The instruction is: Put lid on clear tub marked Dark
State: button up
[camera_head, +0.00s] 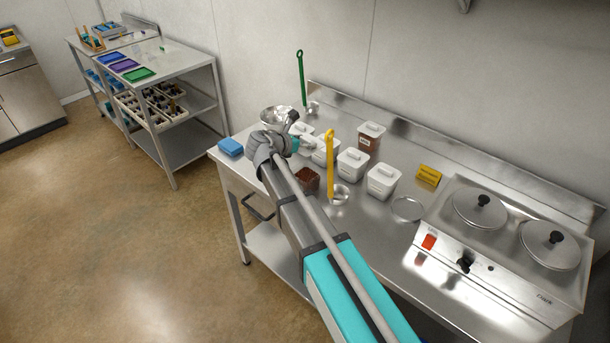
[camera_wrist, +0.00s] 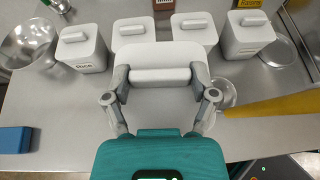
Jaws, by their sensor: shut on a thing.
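My gripper (camera_wrist: 160,82) is shut on a white lid (camera_wrist: 160,57), with one finger at each end of its raised bar handle.
Several white lidded tubs (camera_head: 352,163) stand around the gripper. A steel bowl (camera_wrist: 30,42) is at the left. A yellow-handled ladle (camera_head: 331,165) stands upright close by. A blue block (camera_head: 230,147) lies at the left edge, and a hob (camera_head: 500,235) is at right.

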dwell(0.3)
jog(key=b, duration=0.6)
send_near(314, 166)
jog(key=w+d+r, duration=0.3)
jog(key=shift+w+d, duration=0.1)
jog(key=shift+w, duration=0.15)
jog(key=shift+f+b, duration=1.85)
jog(key=shift+b, duration=0.15)
jog(key=shift+f+b, duration=0.55)
jog(key=shift+b, duration=0.05)
jog(key=o, duration=0.9)
jog(key=shift+r, duration=0.25)
